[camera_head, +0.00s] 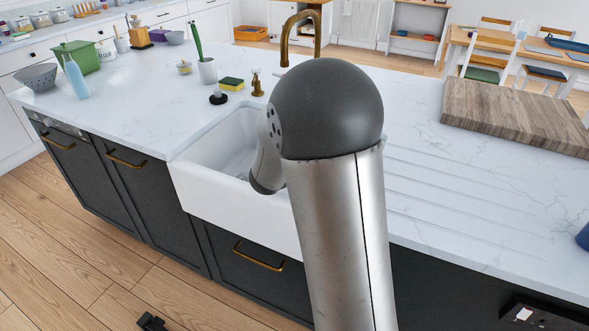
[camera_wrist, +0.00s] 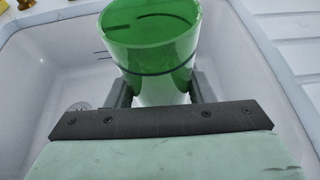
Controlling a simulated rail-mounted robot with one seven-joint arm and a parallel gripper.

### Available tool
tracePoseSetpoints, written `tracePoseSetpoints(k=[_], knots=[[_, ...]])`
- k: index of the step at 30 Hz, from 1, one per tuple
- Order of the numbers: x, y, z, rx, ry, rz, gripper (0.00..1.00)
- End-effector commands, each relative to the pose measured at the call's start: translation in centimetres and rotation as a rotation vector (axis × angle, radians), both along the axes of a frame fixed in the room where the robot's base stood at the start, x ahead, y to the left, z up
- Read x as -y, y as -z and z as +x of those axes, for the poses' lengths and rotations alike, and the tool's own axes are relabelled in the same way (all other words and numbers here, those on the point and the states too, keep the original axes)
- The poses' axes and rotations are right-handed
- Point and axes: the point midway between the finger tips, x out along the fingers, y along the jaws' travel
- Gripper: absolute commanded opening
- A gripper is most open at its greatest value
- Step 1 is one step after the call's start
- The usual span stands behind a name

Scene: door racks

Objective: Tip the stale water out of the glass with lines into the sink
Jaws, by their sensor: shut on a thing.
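In the wrist view, my gripper (camera_wrist: 160,92) is shut on a green see-through glass with dark lines (camera_wrist: 152,48), one finger on each side of it. The glass is above or inside the white sink (camera_wrist: 40,70), with the basin walls around it. Its rim is at the top of the picture; I cannot tell how far it is tilted or whether water is in it. In the head view, the white sink (camera_head: 232,205) is set in the counter, and my arm hides its right part, the gripper and the glass.
A brass tap (camera_head: 302,30) rises behind the sink. A sponge (camera_head: 231,84), a white pot with a green brush (camera_head: 207,70) and a soap dispenser (camera_head: 218,96) stand behind the basin. A wooden board (camera_head: 515,115) lies right. Drainer grooves run right of the sink.

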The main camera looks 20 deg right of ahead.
Motion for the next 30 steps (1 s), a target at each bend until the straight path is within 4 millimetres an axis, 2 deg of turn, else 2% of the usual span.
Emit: tracePoseSetpoints(k=[1, 6, 10, 17, 30], knots=[[1.0, 2.2, -0.1, 0.004, 0.036, -0.001, 0.19], [4.0, 4.8, -0.8, 0.002, 0.149, -0.001, 0.19], [5.5, 5.9, -1.2, 0.001, 0.209, -0.001, 0.19], [6.7, 6.5, -1.7, 0.0, 0.254, -0.001, 0.19], [6.6, 6.4, -1.6, -0.024, 0.255, -0.016, 0.19]])
